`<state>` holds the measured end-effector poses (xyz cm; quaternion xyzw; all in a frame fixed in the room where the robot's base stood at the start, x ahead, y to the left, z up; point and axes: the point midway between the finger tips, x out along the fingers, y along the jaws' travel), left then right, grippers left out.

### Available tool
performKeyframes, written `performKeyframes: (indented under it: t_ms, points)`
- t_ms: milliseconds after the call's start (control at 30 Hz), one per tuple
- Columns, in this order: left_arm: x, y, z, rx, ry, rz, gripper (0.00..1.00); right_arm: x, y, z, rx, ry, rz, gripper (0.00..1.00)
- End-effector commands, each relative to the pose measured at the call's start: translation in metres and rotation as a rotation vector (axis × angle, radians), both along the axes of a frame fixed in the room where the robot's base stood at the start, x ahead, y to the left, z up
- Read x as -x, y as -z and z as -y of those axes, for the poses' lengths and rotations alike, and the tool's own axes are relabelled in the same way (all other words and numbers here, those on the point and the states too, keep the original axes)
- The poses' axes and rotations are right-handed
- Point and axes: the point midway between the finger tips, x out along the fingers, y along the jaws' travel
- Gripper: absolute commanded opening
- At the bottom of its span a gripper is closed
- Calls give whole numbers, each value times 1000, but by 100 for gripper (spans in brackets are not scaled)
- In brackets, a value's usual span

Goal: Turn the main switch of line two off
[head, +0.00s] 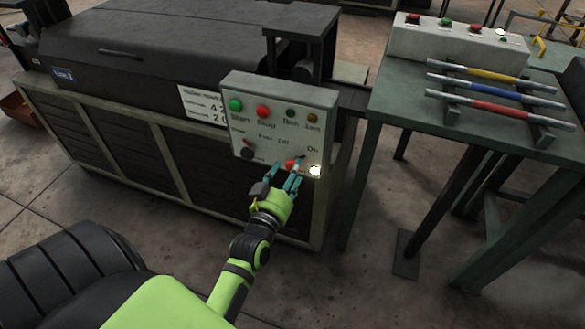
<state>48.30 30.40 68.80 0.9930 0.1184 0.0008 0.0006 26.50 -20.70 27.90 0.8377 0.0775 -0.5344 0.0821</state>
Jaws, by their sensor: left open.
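A grey control box (255,119) stands at the front corner of a dark machine with a blue sign (62,75) that seems to read "Line 1". A red rotary switch (291,164) sits low on its face, between the "Off" and "On" marks, partly hidden by my fingers. A lit white lamp (315,170) is just right of it. My left gripper (285,170) is open at the red switch, with its fingers on either side. I cannot tell whether they touch it. My right gripper is not in view.
A green table (391,92) at right holds colored bars and another button box (459,44). Open floor lies in front.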

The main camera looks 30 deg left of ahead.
Motion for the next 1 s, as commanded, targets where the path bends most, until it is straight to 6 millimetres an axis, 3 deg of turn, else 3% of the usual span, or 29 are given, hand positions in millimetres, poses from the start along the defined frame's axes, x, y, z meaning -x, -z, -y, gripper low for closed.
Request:
performKeyframes:
  t_ms: [200, 500, 633, 667, 1000]
  points:
    - [-21, 0, -5, -1, 1, 0, 60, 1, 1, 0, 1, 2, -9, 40]
    - [-24, 1, -5, -1, 1, -2, 60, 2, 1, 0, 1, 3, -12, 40]
    - [-24, 1, -5, -1, 1, -2, 8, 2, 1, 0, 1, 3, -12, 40]
    - [-23, 1, -5, -1, 1, -2, 3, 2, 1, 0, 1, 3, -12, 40]
    - [-23, 2, -5, 22, 2, -1, 3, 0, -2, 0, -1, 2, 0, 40]
